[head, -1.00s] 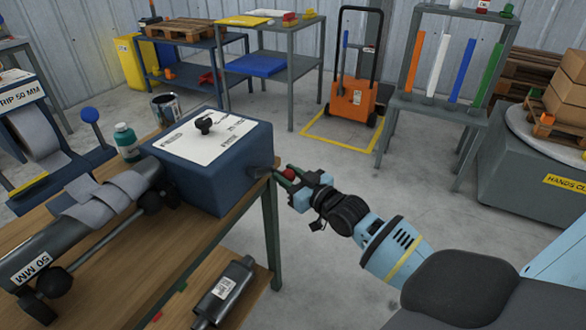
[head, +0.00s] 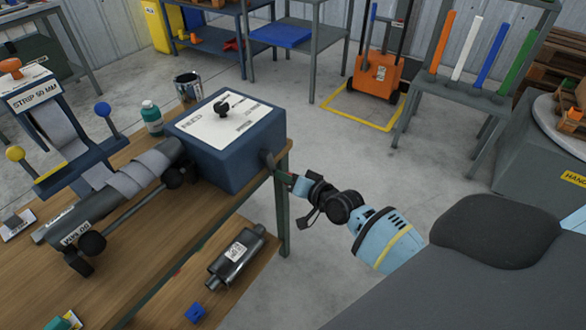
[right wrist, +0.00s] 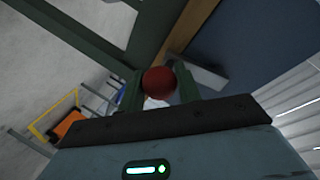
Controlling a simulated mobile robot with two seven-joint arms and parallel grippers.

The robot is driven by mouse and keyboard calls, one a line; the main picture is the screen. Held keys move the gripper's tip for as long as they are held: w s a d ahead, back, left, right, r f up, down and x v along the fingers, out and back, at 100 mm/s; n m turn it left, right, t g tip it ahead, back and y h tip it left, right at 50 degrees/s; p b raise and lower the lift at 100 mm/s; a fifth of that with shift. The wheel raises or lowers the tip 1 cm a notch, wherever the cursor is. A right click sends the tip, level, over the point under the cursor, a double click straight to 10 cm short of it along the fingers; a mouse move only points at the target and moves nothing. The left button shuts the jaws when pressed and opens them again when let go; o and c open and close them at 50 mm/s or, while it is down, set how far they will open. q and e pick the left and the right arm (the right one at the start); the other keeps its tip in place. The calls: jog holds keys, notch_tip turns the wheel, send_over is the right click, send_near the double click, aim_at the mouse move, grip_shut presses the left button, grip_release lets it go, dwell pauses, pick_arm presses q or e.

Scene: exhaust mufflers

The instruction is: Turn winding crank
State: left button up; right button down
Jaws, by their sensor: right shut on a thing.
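The winding crank (head: 268,160) sticks out of the right side of a dark blue box (head: 235,160) on the bench. Its red ball knob (right wrist: 158,83) shows between the green fingers in the right wrist view. The knob is hidden in the head view. My right gripper (head: 283,178) is shut on the knob, just right of the box and close to the bench edge. It also shows in the right wrist view (right wrist: 158,90). My left gripper is not in view. A roller wrapped with grey strip (head: 135,178) lies left of the box.
A strip stand (head: 55,120), a green bottle (head: 152,117) and a can (head: 187,87) are around the box. A muffler (head: 237,257) lies on the bench's lower shelf. A green bench leg (head: 282,215) stands below my right gripper.

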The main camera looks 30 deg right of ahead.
jog(key=shift+s+a+m+g+y+p, duration=0.35)
jog(key=shift+a+m+y, duration=0.35)
jog(key=shift+m, duration=0.4)
jog(key=shift+s+a+r+m+g+y+p, duration=0.25)
jog(key=shift+a+m+y, duration=0.2)
jog(key=shift+a+m, duration=0.4)
jog(key=shift+s+a+r+m+g+y+p, duration=0.25)
jog(key=shift+a+m+y, duration=0.3)
jog(key=shift+m, duration=0.6)
jog(key=shift+s+a+r+m+g+y+p, duration=0.15)
jog(key=shift+s+a+m+y, duration=0.25)
jog(key=shift+a+m, duration=0.5)
jog(key=shift+d, duration=0.1)
jog(key=c, duration=1)
grip_release()
jog(key=shift+r, duration=0.15)
jog(key=shift+v, duration=3.9)
